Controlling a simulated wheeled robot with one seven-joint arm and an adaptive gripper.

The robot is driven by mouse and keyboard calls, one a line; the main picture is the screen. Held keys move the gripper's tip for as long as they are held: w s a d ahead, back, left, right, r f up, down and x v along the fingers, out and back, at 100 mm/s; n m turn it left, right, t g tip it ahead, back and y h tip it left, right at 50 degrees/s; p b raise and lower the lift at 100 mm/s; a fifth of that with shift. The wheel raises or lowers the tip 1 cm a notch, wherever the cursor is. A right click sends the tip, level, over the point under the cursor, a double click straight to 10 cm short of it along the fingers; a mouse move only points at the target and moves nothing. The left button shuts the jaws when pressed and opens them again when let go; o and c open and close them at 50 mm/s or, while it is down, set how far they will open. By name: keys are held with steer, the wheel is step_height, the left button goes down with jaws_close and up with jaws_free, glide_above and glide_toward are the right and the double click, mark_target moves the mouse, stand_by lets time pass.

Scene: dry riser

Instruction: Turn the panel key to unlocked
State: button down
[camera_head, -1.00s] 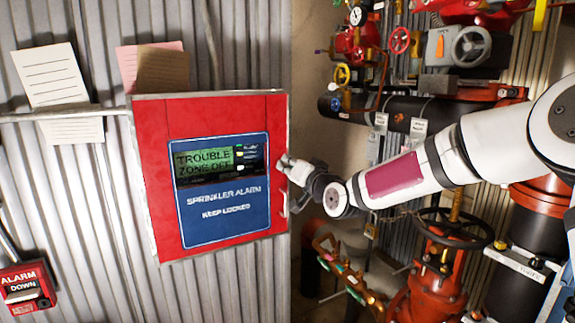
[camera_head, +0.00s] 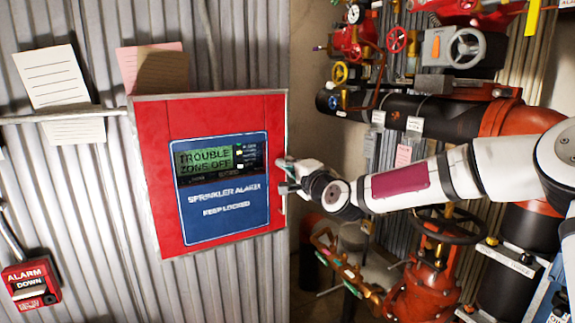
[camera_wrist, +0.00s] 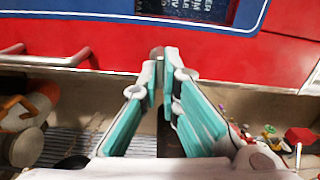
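The red alarm panel (camera_head: 155,170) hangs on the corrugated wall in the head view. Its blue face (camera_head: 225,225) has a green display (camera_head: 203,160) reading "TROUBLE ZONE OFF". My gripper (camera_head: 284,175) is at the panel's right edge, its tips partly hidden. In the wrist view the two teal-padded fingers of my gripper (camera_wrist: 159,65) point at the panel's red edge (camera_wrist: 225,55), with a narrow gap between the tips. A small grey piece (camera_wrist: 157,54) shows at that gap. I cannot tell whether it is the key or whether the fingers grip it.
A bar handle (camera_wrist: 45,60) sticks out from the panel, left of the fingers in the wrist view. A red alarm pull box (camera_head: 30,285) is on the wall at lower left.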

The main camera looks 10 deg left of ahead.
steer(key=shift+f+m, duration=0.1)
steer(key=shift+m, duration=0.4)
steer(key=c, duration=1.8)
jaws_free()
steer(key=v, duration=1.2)
